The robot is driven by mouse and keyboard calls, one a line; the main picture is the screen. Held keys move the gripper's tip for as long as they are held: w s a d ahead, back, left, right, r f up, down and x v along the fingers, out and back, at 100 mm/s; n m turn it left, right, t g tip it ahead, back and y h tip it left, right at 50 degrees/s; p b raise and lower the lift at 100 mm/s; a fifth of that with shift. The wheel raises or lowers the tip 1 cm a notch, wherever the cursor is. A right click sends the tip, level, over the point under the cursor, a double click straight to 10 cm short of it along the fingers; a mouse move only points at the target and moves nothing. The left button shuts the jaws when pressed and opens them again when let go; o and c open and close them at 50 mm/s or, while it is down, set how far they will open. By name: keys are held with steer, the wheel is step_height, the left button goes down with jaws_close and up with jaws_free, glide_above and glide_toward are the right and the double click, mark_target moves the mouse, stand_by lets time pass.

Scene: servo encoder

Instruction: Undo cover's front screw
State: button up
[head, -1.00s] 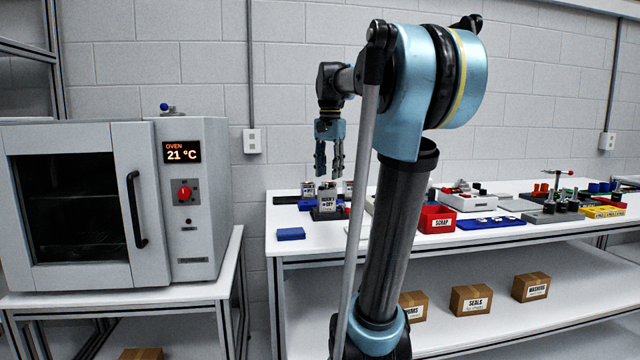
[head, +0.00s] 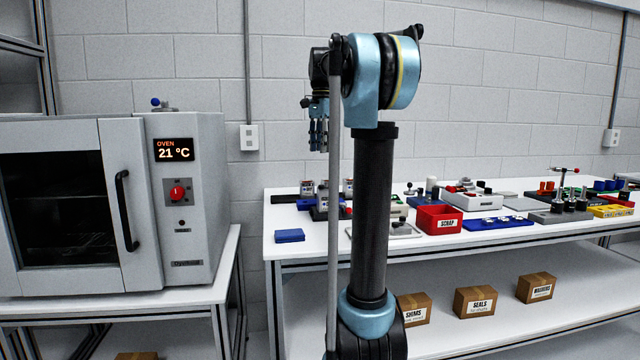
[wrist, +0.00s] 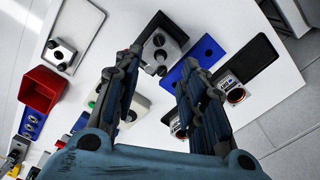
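My gripper (head: 318,136) hangs fingers-down above the back left of the workbench, left of my arm column. In the wrist view my gripper (wrist: 160,58) has its two fingers well apart, with nothing between them. Below it stands a dark fixture with a metal block (wrist: 163,44) and round black parts, apart from the fingers. I cannot tell which part is the cover, and no front screw can be made out.
The workbench (head: 284,256) carries a red scrap bin (head: 438,219), a blue tray (head: 497,224), a white unit (head: 470,199) and a blue block (head: 290,235). An oven (head: 203,240) stands left.

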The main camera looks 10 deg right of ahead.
mark_target(321, 187)
step_height(321, 187, down, 13)
steer(key=shift+r, duration=0.1)
stand_by(0.3)
jaws_close()
